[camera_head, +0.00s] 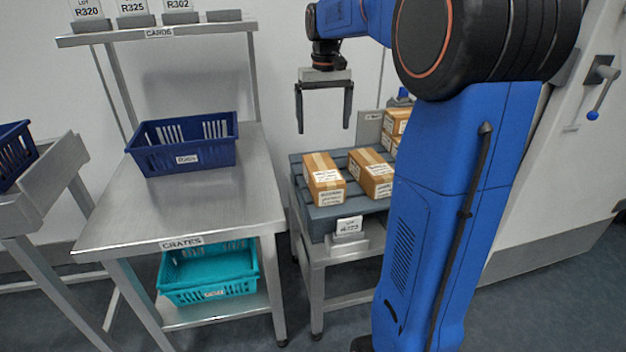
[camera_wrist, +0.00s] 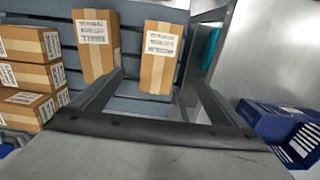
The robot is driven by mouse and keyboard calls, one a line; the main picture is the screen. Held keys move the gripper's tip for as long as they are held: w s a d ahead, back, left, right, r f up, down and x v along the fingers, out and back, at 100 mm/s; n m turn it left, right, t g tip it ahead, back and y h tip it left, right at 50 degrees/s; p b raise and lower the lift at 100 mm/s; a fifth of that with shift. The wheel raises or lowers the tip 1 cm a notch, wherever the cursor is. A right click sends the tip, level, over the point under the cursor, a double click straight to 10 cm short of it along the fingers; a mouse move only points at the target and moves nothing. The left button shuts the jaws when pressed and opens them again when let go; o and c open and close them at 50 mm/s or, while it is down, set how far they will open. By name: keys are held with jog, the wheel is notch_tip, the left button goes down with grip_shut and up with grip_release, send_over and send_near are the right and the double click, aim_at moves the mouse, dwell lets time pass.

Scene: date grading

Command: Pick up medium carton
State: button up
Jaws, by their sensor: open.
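Brown cartons with white labels stand on a grey-blue slatted pallet (camera_head: 323,222) on a steel stand. One carton (camera_head: 324,178) is at the pallet's left front, and another carton (camera_head: 371,172) is to its right. More cartons (camera_head: 396,122) are stacked at the back right, partly hidden by my arm. I cannot tell which is the medium one. My gripper (camera_head: 324,130) is open and empty, pointing down above the left carton and apart from it. In the wrist view my gripper (camera_wrist: 155,82) shows with two cartons (camera_wrist: 160,57) (camera_wrist: 96,45) beyond it and a stack (camera_wrist: 30,75) at the left.
A steel table (camera_head: 210,195) holds a dark blue crate (camera_head: 185,160). A teal crate (camera_head: 208,290) is on its lower shelf. A card shelf (camera_head: 155,36) stands above. A lot card (camera_head: 348,225) stands at the pallet's front edge. The table front is clear.

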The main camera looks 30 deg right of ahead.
aim_at(323, 168)
notch_tip(323, 168, down, 12)
jog(key=shift+w+d+f, duration=0.1)
jog(key=shift+w+f, duration=0.05)
jog(key=shift+f, duration=1.2)
jog(key=shift+w+d+f, duration=0.1)
jog(key=shift+w+f, duration=0.05)
jog(key=shift+f, duration=1.15)
jog(key=c, duration=1.7)
